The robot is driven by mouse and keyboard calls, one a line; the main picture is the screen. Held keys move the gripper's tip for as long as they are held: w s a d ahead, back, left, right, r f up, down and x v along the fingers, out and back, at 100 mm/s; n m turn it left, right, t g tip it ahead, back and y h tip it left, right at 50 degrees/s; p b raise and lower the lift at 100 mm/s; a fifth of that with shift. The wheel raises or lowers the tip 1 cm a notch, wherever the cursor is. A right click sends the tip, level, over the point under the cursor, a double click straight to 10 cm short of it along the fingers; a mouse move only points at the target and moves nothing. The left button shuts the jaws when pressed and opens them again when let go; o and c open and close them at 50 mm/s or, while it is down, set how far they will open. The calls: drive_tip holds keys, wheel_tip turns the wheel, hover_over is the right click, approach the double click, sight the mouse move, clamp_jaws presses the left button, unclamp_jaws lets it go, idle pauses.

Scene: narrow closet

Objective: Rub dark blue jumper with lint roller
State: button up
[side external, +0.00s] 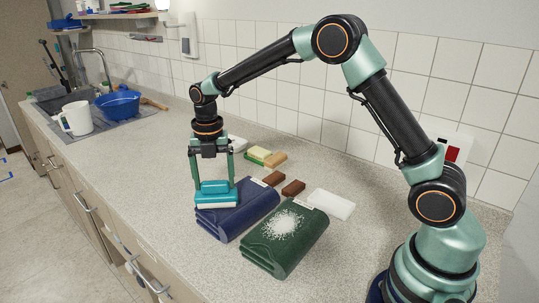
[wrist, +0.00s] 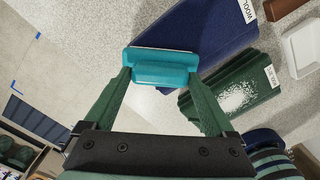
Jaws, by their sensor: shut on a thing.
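The dark blue jumper (side external: 250,207) lies folded on the counter; in the wrist view it (wrist: 205,32) bears a label reading WOOL. My gripper (side external: 213,185) points down over its left end, shut on a teal block-shaped tool (side external: 214,188) with a pale underside. In the wrist view the gripper (wrist: 163,70) has a finger at each end of the teal tool (wrist: 165,74). The tool is at the blue jumper's left end; I cannot tell whether it touches the cloth. I cannot make out a roller shape on it.
A folded dark green cloth (side external: 262,251) with a white speckled patch lies beside the jumper. Behind are brown blocks (side external: 293,188), a white block (side external: 331,204), a tan block (side external: 275,160) and a yellow-green sponge (side external: 257,154). A white jug (side external: 77,118) and blue bowl (side external: 118,104) stand far left.

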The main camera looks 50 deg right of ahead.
drive_tip(key=shift+s+d, duration=0.1)
drive_tip(key=shift+d, duration=5.65)
drive_tip(key=shift+w+a, duration=0.15)
drive_tip(key=shift+a, duration=2.7)
drive_tip(key=shift+w+a, duration=0.1)
drive_tip(key=shift+a, duration=2.7)
drive_tip(key=shift+r, duration=4.05)
